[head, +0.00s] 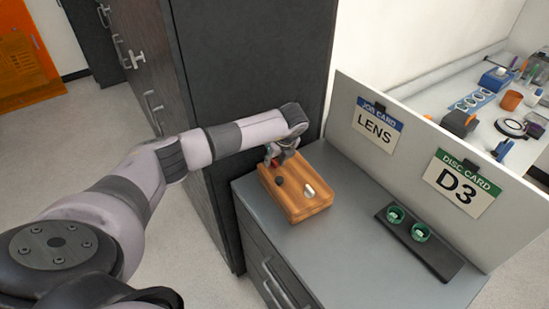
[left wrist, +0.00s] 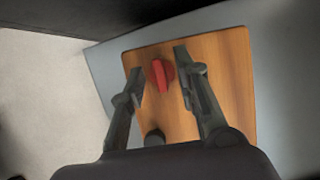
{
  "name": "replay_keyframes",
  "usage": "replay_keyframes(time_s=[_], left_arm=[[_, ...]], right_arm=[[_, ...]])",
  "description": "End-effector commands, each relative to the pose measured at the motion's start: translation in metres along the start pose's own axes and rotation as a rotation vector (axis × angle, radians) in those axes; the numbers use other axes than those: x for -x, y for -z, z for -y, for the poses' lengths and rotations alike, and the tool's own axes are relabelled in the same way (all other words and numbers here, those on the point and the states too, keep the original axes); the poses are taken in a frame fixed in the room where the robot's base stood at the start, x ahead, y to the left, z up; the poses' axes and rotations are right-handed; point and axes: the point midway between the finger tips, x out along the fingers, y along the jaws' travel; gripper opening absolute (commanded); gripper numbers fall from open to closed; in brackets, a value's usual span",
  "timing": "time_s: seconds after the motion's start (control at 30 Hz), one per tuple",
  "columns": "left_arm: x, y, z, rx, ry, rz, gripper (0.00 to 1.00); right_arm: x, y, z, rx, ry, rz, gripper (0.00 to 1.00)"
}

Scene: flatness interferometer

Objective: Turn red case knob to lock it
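The wooden case (head: 310,207) sits on the grey counter top and fills the middle of the left wrist view (left wrist: 225,75). The red knob (left wrist: 161,76) is round with a raised grip bar and sits on the case top. In the head view the red knob (head: 275,162) is mostly hidden by my gripper. My left gripper (head: 278,155) is over the far end of the case. In the left wrist view my left gripper (left wrist: 157,75) is open, one finger on each side of the red knob. I cannot tell whether the fingers touch it. My right gripper is not in view.
A dark knob (head: 279,181) and a white knob (head: 309,190) are also on the case. A black tray (head: 437,255) with green cups lies to the right. A panel (head: 410,165) with two cards stands behind. A dark cabinet (head: 255,65) stands close by.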

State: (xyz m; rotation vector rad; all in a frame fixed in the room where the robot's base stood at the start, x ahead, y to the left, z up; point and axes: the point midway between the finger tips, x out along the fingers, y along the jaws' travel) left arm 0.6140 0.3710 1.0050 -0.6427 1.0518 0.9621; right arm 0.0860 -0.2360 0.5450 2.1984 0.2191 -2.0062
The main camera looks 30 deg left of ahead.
Motion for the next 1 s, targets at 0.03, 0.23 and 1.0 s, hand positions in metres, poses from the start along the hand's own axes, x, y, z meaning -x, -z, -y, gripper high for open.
replay_keyframes(time_s=[0.03,0.23,1.0], left_arm=[[0.0002,0.0001,0.0001,0.0,0.0,0.0,0.26],[0.0005,0.0,0.0001,0.0,0.0,0.0,0.12],[-0.0008,0.0,-0.0003,-0.035,0.016,0.0,0.0]], right_arm=[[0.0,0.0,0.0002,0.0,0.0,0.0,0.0],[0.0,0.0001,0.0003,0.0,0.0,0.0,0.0],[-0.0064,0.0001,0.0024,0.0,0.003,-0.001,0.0]])
